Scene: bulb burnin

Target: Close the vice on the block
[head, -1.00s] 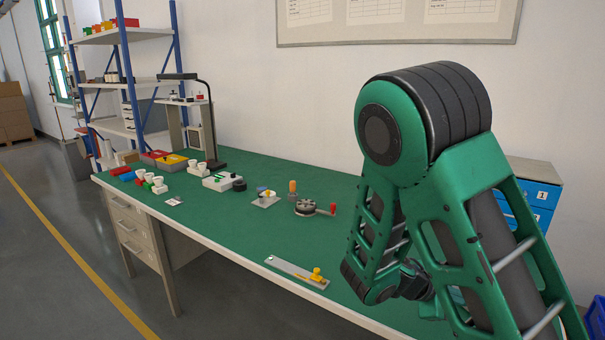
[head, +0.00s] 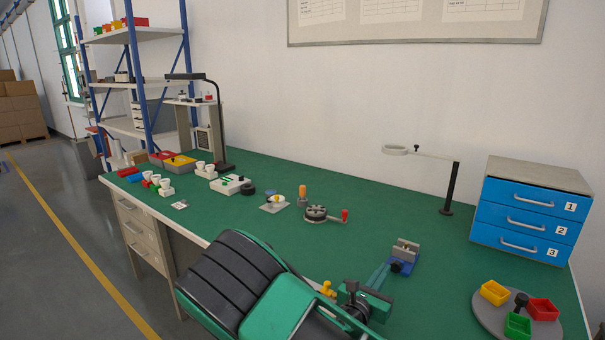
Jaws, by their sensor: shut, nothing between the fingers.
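The vice (head: 401,268) stands on the green bench top right of the middle, with a blue base and grey-beige jaws. A small pale block (head: 405,246) seems to sit at its jaws; it is too small to tell how tightly the jaws hold it. My gripper (head: 380,273) is shut and empty, just left of and in front of the vice. I cannot tell whether its tips touch the vice.
A magnifier on a stand (head: 449,190) and a blue drawer unit (head: 527,218) stand behind the vice. A round grey tray (head: 487,318) with coloured bins is at the right. A turntable with a red-knobbed handle (head: 316,213) lies to the left.

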